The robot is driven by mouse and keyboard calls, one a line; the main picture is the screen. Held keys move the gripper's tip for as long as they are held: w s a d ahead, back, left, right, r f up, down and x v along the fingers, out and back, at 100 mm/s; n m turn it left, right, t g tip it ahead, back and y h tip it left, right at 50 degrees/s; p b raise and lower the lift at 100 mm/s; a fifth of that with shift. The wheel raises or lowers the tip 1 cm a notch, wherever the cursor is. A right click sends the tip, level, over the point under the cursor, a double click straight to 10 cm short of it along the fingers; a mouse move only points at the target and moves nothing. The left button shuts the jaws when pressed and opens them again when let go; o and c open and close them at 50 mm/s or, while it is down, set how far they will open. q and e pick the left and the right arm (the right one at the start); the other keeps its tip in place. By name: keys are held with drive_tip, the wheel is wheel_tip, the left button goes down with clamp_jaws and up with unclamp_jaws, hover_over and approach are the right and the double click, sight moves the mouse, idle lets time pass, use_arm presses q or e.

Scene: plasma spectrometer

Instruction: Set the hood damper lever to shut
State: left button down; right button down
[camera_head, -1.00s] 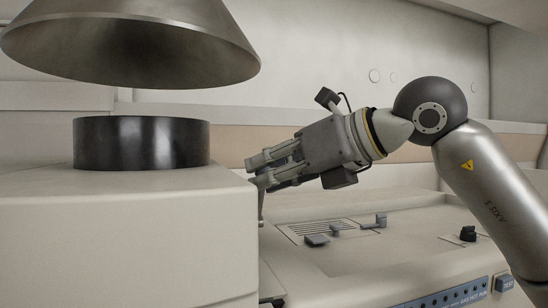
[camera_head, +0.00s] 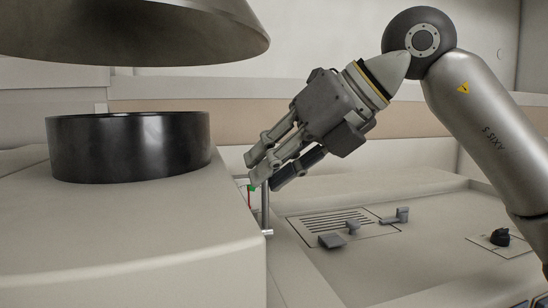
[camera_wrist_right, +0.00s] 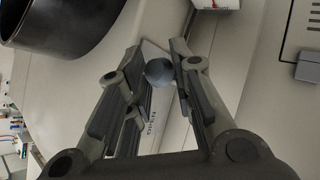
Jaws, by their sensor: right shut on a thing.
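The hood damper lever (camera_head: 265,212) is a thin metal rod standing about upright at the right side of the large beige housing, with its upper end at my fingers. In the right wrist view its round grey knob (camera_wrist_right: 159,71) sits between the two fingers. My right gripper (camera_head: 263,177) reaches down from the upper right and is shut on the lever's knob, partly hiding it. A small green and red marking (camera_head: 250,192) shows just left of the rod. My left gripper is in neither view.
A black ring (camera_head: 130,148) stands on the beige housing (camera_head: 130,235) at the left, under a metal cone hood (camera_head: 130,30). To the right, a lower panel (camera_head: 400,260) carries a vent grille (camera_head: 340,219), small grey latches (camera_head: 331,241) and a black knob (camera_head: 500,237).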

drive_tip(key=shift+f, duration=0.15)
drive_tip(key=c, duration=1.5)
unclamp_jaws()
drive_tip(key=shift+c, duration=0.2)
drive_tip(key=shift+o, duration=1.4)
drive_tip(key=shift+w+a, duration=0.15)
drive_tip(key=shift+a, duration=0.05)
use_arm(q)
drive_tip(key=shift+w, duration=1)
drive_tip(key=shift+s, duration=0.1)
use_arm(e)
drive_tip(key=shift+d, duration=0.1)
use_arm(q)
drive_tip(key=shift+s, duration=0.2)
use_arm(e)
drive_tip(key=v, duration=1.2)
